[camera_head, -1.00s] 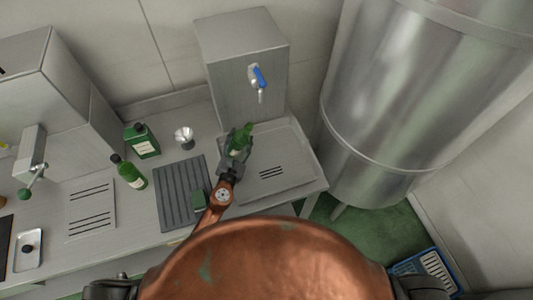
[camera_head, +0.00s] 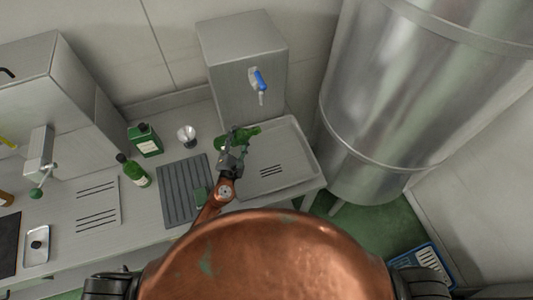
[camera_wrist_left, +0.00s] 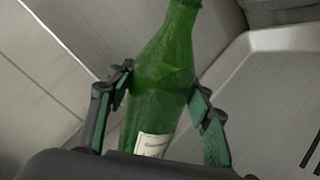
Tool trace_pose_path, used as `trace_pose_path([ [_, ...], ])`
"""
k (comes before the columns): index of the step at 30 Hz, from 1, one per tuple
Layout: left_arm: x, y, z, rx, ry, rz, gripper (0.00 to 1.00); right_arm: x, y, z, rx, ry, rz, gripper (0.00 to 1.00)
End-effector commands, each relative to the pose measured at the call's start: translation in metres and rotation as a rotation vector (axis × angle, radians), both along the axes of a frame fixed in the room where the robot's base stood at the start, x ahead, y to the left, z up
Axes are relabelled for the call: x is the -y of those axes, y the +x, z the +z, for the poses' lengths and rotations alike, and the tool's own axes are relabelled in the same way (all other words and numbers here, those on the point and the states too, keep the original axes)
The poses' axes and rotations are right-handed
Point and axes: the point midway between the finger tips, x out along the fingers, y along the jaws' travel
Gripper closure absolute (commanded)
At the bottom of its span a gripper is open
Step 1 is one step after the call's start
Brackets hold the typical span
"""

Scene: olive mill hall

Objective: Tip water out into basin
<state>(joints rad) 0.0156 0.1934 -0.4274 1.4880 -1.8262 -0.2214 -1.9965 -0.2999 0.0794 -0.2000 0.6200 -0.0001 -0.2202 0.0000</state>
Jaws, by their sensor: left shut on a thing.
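My left gripper (camera_head: 233,150) is shut on a green glass bottle (camera_head: 248,131). The bottle lies tilted far over in the head view, with its neck pointing right over the left part of the shallow steel basin (camera_head: 303,170). In the left wrist view the bottle (camera_wrist_left: 163,85) stands between both fingers (camera_wrist_left: 160,95), with part of a pale label low on it. A water line seems to show inside the glass. No stream from the mouth can be made out. The right gripper is not in view.
A steel box with a blue-handled tap (camera_head: 259,80) stands behind the basin. A ribbed grey mat (camera_head: 178,190), a small funnel (camera_head: 187,135), a green can (camera_head: 146,140) and another green bottle (camera_head: 136,172) are left of it. A large steel tank (camera_head: 410,100) stands at right.

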Motion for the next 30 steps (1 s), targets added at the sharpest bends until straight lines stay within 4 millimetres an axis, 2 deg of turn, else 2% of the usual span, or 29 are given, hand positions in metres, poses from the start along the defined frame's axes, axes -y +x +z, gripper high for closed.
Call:
trace_pose_path([
  [30,-0.0068,0.0021,0.0022,0.028,0.135,0.001,1.00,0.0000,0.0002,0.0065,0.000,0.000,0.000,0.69],
])
